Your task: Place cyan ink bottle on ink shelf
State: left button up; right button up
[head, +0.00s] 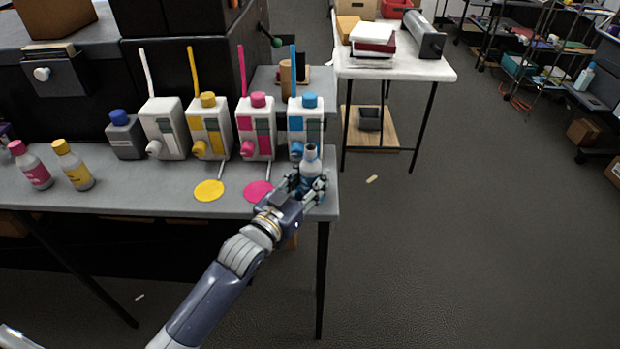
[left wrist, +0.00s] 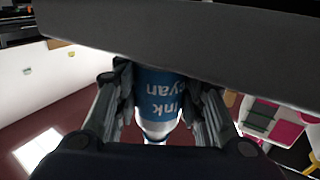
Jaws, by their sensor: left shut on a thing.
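The cyan ink bottle (head: 311,160) is at the right end of the grey ink shelf (head: 140,197), in front of the blue-capped dispenser. It looks upright in the head view. My left gripper (head: 310,188) is shut around its lower part. In the left wrist view the bottle's blue label (left wrist: 162,92) shows upside down between the fingers. A dark grey slab hides one end of the bottle there. I cannot tell whether its base touches the shelf. My right gripper is not in view.
White dispensers with yellow (head: 210,130), magenta (head: 255,130) and blue (head: 304,115) caps stand behind. A yellow disc (head: 209,190) and a magenta disc (head: 258,191) lie on the shelf. Magenta (head: 33,170) and yellow (head: 74,170) bottles stand left. Floor at right is mostly clear.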

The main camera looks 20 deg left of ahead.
pick_arm(q)
jog(key=o, duration=1.2)
jog(key=shift+f, duration=0.1)
jog(key=shift+c, duration=0.2)
jog(key=shift+s, duration=0.1)
jog(key=v, duration=1.2)
jog(key=shift+b, duration=0.45)
